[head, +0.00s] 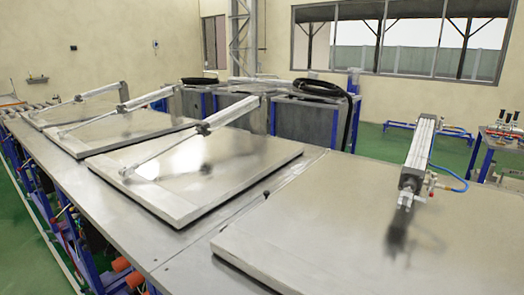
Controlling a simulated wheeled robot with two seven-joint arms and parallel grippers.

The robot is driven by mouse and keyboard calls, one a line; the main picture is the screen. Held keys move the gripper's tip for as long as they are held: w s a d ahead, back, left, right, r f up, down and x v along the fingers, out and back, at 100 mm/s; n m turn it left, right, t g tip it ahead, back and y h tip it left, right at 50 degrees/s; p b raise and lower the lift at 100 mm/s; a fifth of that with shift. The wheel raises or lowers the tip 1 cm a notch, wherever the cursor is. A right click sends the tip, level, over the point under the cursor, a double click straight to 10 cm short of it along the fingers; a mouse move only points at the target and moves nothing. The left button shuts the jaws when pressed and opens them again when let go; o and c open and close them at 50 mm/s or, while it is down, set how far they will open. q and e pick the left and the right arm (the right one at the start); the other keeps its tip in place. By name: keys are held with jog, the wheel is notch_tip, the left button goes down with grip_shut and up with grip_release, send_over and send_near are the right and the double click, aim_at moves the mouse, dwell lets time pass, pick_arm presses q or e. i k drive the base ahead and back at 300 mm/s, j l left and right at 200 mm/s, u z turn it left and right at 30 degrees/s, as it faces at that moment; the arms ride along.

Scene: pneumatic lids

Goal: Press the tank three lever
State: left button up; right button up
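A row of metal tank lids runs along a long steel bench: a far lid (62,117), a second lid (105,137), a third lid (225,178) and a large near lid (330,225). All lie flat, apparently shut. A pneumatic cylinder is fixed to each; the third lid's cylinder (228,114) slants up to the right, and the near lid's cylinder (420,148) points toward me. Small red and orange parts (122,264) show under the bench's left edge; I cannot tell which is the tank three lever. Neither of my grippers is in view.
The steel bench top (170,235) is bare between the lids and its left edge. Green floor (30,255) is open at left. Black hoses (318,88) lie on grey tanks behind.

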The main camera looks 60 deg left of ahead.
aim_at(53, 221)
jog(key=u, duration=2.5)
